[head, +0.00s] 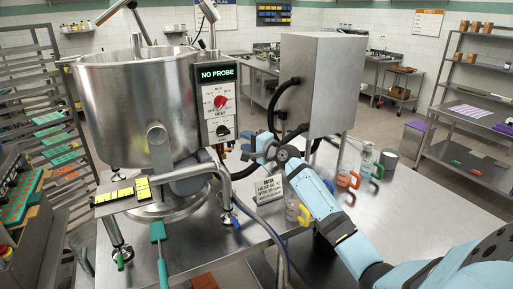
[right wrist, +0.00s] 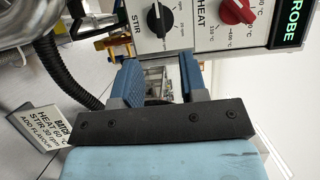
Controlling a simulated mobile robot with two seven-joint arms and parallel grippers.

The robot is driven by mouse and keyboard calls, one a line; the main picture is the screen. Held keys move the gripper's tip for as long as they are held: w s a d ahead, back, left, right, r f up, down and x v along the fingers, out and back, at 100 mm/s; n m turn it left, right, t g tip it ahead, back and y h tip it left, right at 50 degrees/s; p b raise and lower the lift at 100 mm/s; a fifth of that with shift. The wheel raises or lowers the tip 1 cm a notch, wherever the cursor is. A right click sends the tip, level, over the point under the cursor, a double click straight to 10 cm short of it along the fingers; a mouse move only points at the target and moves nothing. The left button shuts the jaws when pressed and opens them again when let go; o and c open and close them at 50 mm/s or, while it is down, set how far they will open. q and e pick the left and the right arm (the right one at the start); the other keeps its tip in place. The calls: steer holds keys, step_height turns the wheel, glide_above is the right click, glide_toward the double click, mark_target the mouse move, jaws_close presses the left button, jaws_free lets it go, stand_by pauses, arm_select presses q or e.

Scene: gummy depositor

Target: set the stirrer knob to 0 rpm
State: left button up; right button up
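The black stirrer knob (head: 223,131), marked STIR, sits low on the control panel (head: 207,116) of the steel kettle (head: 137,105). In the right wrist view the same black knob (right wrist: 158,21) is just beyond the fingertips, roughly in line with the gap between them; its exact setting is hard to read. My right gripper (head: 256,148) is to the right of the knob and a little lower, apart from it. In the right wrist view its two blue fingers (right wrist: 158,68) are apart with nothing between them. My left gripper is not in view.
The red HEAT knob (head: 220,101) is just above the stirrer knob, under a NO PROBE display (head: 217,73). A batch card (head: 269,189) stands below my right gripper. A steel box (head: 322,85) and bottles (head: 346,162) are to the right. A black hose (right wrist: 68,72) runs nearby.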

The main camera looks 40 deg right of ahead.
steer(key=shift+s+d, duration=0.2)
steer(key=shift+s, duration=1)
steer(key=shift+s+d, duration=0.15)
steer(key=shift+s, duration=1)
steer(key=s+a+f+n+g, duration=0.2)
steer(key=s+a+f+n, duration=0.45)
steer(key=f, duration=0.55)
steer(key=s+a+f+n+g, duration=0.25)
steer(key=s+a+f, duration=0.45)
steer(key=a+f, duration=0.45)
steer(key=s+a+f+n+g, duration=0.1)
steer(key=s+a+f+n, duration=0.4)
steer(key=s, duration=0.5)
steer(key=s+a+f+n+g, duration=0.1)
steer(key=s+a+f+n, duration=0.4)
steer(key=s+a, duration=0.5)
steer(key=shift+s+f+p, duration=0.3)
steer(key=shift+s+f, duration=0.1)
steer(key=shift+s, duration=0.2)
